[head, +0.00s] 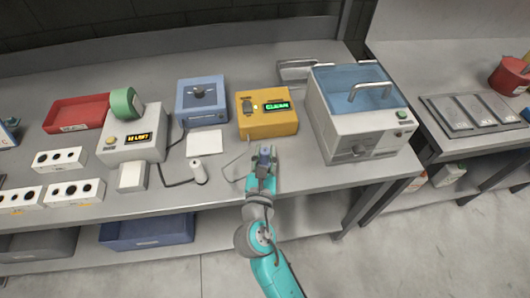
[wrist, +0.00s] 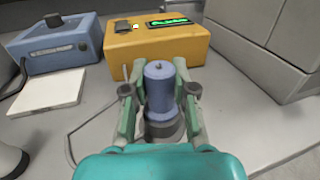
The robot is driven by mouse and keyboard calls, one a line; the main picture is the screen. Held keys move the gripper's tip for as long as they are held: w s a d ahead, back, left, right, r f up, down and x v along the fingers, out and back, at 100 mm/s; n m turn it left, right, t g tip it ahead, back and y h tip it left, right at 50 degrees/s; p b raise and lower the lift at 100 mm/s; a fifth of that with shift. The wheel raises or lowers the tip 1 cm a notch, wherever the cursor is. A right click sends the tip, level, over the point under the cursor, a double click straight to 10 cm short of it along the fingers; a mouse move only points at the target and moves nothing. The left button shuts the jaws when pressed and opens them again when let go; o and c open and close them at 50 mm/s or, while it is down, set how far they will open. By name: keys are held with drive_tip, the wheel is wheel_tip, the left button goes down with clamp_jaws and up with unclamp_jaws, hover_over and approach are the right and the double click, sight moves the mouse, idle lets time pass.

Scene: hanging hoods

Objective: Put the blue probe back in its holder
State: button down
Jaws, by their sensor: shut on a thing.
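The blue probe (wrist: 159,88) is between the two fingers of my gripper (wrist: 160,95), which is shut on it. It looks roughly upright in the wrist view, with a darker grey ring at its lower end. In the head view the probe (head: 265,155) and my gripper (head: 262,168) are near the bench front, just before the yellow box (head: 270,126). A thin cable runs left from near the probe. The yellow box carries a small dark fitting (head: 247,105) and a green lit display reading like "CLEAN". I cannot tell whether this fitting is the holder.
A lidded grey bath (head: 358,138) stands close on the right. A blue box (head: 202,103), a white pad (head: 204,142) and a white corded cylinder (head: 199,175) lie to the left. Farther left are a white unit (head: 133,146) with a green roll and a red tray (head: 76,114).

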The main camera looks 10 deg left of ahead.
drive_tip(key=c, duration=0.9)
unclamp_jaws()
drive_tip(key=shift+c, duration=0.2)
drive_tip(key=s, duration=1.2)
drive_tip(key=shift+r, duration=0.15)
drive_tip(key=shift+d, duration=0.15)
